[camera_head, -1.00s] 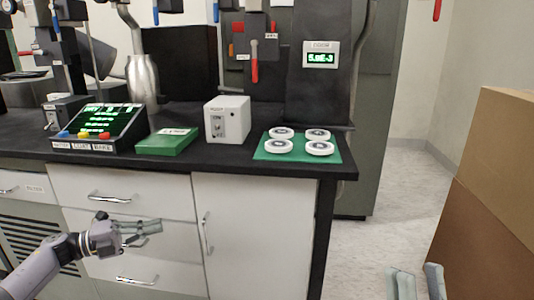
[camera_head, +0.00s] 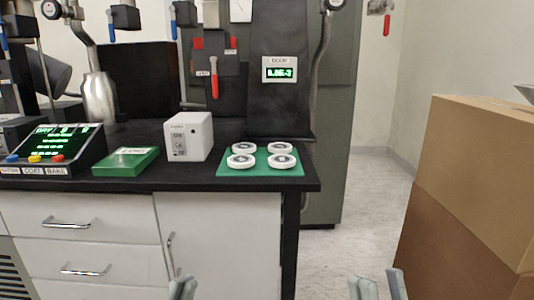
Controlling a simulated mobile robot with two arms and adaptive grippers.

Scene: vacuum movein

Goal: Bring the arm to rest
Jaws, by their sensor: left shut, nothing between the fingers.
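My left gripper (camera_head: 181,289) shows only its grey fingertips at the bottom edge, in front of the white cabinet door. Its fingers are close together with nothing between them. My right gripper (camera_head: 378,286) shows its two fingertips at the bottom edge, right of the bench, with a gap between them and nothing in it. Both arms are otherwise out of the frame. Neither gripper appears to touch anything.
A black-topped bench (camera_head: 100,187) carries a control panel (camera_head: 50,145), a green box (camera_head: 126,161), a white box (camera_head: 188,136) and a green mat (camera_head: 227,168) with several white discs. Stacked cardboard boxes (camera_head: 470,170) stand at the right. Light floor (camera_head: 350,240) shows between.

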